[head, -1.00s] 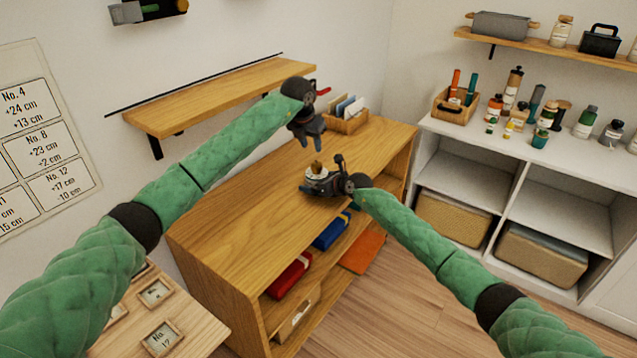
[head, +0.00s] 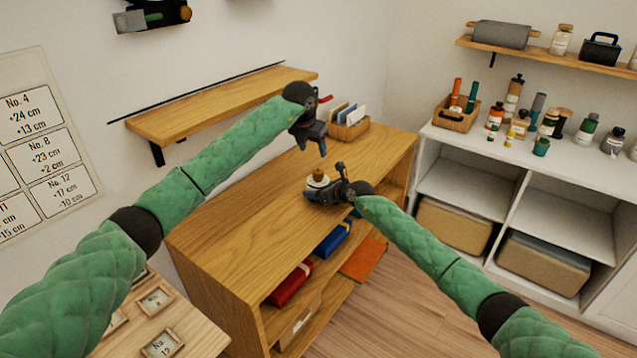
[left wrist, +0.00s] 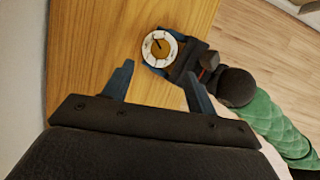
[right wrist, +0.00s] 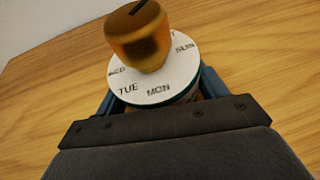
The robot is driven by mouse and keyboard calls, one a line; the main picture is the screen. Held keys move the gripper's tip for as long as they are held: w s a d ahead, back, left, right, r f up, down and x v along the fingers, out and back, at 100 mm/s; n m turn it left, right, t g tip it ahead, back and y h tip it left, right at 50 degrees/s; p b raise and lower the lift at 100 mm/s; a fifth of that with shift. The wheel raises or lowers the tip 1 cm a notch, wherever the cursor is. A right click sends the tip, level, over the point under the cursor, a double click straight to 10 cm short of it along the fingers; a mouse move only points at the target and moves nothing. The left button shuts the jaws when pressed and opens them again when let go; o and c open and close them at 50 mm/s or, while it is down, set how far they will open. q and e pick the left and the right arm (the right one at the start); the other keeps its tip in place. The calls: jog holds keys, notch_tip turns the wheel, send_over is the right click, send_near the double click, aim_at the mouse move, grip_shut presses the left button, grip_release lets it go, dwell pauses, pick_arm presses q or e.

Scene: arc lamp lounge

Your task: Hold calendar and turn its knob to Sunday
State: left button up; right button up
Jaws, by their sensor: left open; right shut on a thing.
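The calendar (head: 316,183) is a small round piece with a white day dial and a brass knob on top, standing on the wooden cabinet. In the right wrist view the dial (right wrist: 120,85) shows TUE, MON and SUN, and the knob (right wrist: 138,35) has a dark slot mark on top. My right gripper (head: 322,192) is shut on the calendar's body from the right. My left gripper (head: 312,150) is open and empty above the calendar. In the left wrist view the calendar (left wrist: 147,54) lies beyond the open fingers, and the knob's dark pointer aims to the upper left.
The cabinet top (head: 230,225) is mostly clear. A wooden holder with cards (head: 350,128) stands at its back end. A wall shelf (head: 220,105) runs behind my left arm. White shelving (head: 470,140) with bottles stands at the right.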

pick_arm(q)
jog(key=w+d+r, duration=0.1)
jog(key=d+r, duration=0.3)
jog(key=r, duration=0.3)
jog(key=g+y, duration=0.2)
jog(key=g, duration=0.2)
send_over(318, 171)
notch_tip(318, 171, down, 5)
jog(key=shift+m, duration=0.5)
notch_tip(318, 171, down, 12)
jog(key=shift+f, duration=0.15)
